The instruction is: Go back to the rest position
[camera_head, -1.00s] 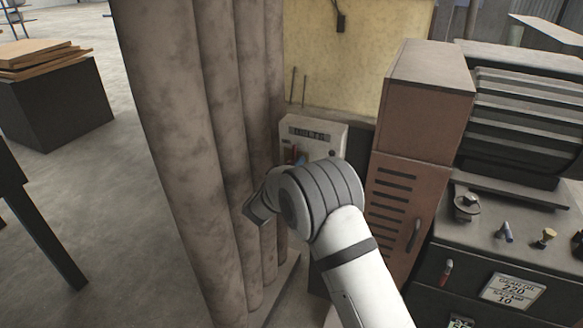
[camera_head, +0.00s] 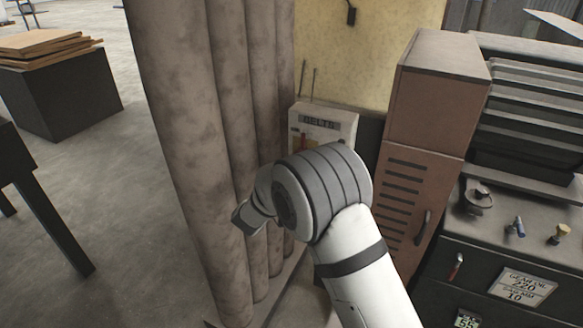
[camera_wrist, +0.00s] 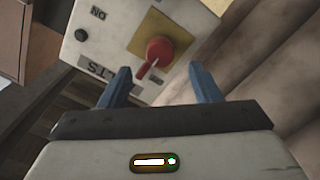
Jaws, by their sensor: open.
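My gripper (camera_wrist: 159,88) is open in the wrist view, with its two blue fingers apart and nothing between them. Beyond the fingertips is a pale control box (camera_wrist: 105,62) with a red rotary switch (camera_wrist: 158,52) on a yellow plate. The box is seen tilted, and its lettering is partly hidden by the left finger. In the head view the box (camera_head: 345,122) stands behind my arm, with a "BELTS" label at its top. My arm covers its lower part, and the gripper's fingers are hidden there.
Tall stained pipes (camera_head: 185,150) stand just left of my arm. A brown locker (camera_head: 415,200) is close on the right, beside a dark drawer cabinet (camera_head: 500,270) with small items on top. A black block with boards (camera_head: 55,90) stands far left. Open floor lies between.

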